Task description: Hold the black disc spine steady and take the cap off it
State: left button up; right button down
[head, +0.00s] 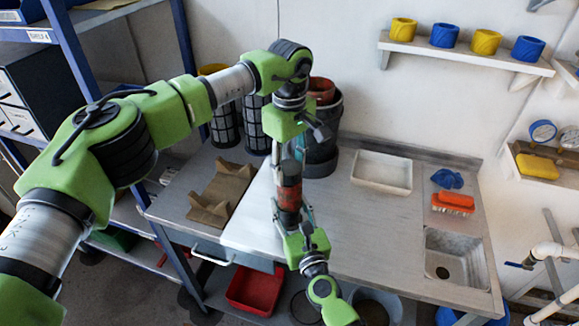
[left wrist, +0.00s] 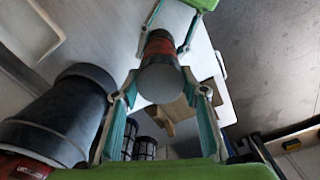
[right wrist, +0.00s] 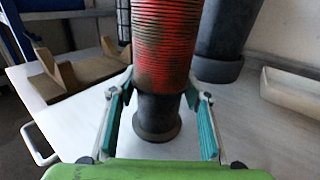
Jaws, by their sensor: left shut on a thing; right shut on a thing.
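The disc spine (head: 289,194) stands about upright between my two grippers, with ribbed red discs smeared dark and a black lower end. In the right wrist view the red ribbed stack (right wrist: 161,40) rises above a black neck and flange (right wrist: 157,118). My right gripper (head: 290,216) is shut on this spine near its lower end. The cap (left wrist: 160,82) is the smooth dark grey round end in the left wrist view, in line with the red discs. My left gripper (head: 291,160) comes from above and is shut on the cap, which looks seated on the spine.
A tall dark container (head: 321,135) stands close behind the grippers. Black cage-like cylinders (head: 224,122) and a brown cradle (head: 222,190) are to the left. A white tray (head: 382,172), an orange brush (head: 453,202) and a sink (head: 456,258) are to the right. The bench middle is clear.

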pick_arm(q)
jog(key=n, duration=0.7)
jog(key=shift+n, duration=0.3)
jog(key=n, duration=1.2)
jog(key=shift+r+n, duration=0.1)
jog(key=shift+n, duration=0.2)
jog(key=n, duration=0.5)
jog(key=shift+n, duration=0.3)
jog(key=n, duration=0.3)
jog(key=shift+n, duration=0.3)
jog(key=n, duration=0.3)
jog(key=shift+n, duration=0.4)
jog(key=n, duration=0.3)
jog(key=shift+n, duration=0.3)
jog(key=n, duration=0.4)
jog(key=shift+n, duration=0.3)
